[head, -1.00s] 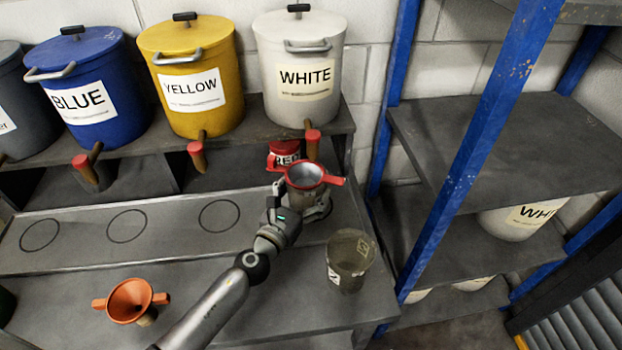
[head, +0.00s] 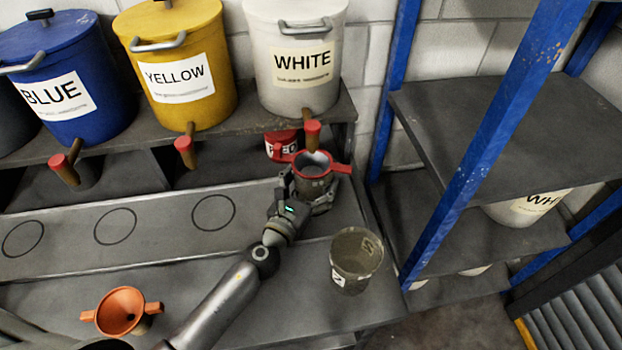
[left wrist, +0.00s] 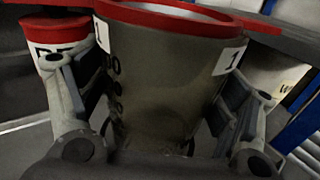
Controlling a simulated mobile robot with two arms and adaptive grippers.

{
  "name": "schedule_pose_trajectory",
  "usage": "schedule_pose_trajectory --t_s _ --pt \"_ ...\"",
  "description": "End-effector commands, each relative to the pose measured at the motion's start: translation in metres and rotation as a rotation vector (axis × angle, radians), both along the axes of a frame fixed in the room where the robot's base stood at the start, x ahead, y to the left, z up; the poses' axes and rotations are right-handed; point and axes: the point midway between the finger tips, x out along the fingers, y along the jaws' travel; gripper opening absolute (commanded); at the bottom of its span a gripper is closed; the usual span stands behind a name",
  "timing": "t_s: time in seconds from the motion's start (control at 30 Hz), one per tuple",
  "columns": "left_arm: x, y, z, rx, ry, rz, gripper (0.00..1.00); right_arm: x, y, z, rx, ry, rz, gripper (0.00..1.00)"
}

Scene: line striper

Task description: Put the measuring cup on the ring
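A grey, see-through measuring cup (left wrist: 160,85) with printed graduations and "1" labels stands upright, with a red-rimmed funnel (head: 315,164) on its top. My left gripper (head: 312,198) has a finger on each side of this cup; the pads lie against its wall. The cup is in front of and below the white bucket's tap. Black rings are drawn on the bench ledge: one (head: 213,212) left of my gripper, one (head: 115,227) in the middle and one (head: 22,239) at the far left. The cup's base and the surface under it are hidden. My right gripper is not in view.
A second measuring cup (head: 357,261) stands empty on the lower bench at right. An orange funnel (head: 122,311) sits at lower left. A red container (head: 282,146) stands close behind the held cup. White (head: 297,60), yellow (head: 177,75) and blue (head: 62,85) buckets line the shelf above.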

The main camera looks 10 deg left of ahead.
Motion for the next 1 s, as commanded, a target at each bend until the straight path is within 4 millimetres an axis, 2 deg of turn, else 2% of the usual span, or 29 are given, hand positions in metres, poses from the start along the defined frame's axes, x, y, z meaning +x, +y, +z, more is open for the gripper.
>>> schedule_pose_trajectory --t_s 0.1,0.4,0.57,0.77,1.0 --pt "0.0 0.0 0.0 0.001 0.0 0.0 1.0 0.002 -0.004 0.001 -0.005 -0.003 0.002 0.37" --pt "0.0 0.0 0.0 0.001 0.0 0.0 1.0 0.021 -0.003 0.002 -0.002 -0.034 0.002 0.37" --pt "-0.001 0.0 0.005 0.0 0.001 0.0 1.0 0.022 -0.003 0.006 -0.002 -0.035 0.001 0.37" --pt "-0.03 0.007 0.001 0.0 0.002 -0.002 1.0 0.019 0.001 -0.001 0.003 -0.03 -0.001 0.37" --pt "-0.074 0.017 -0.001 0.002 0.003 -0.001 1.0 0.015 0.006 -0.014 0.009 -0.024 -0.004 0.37"
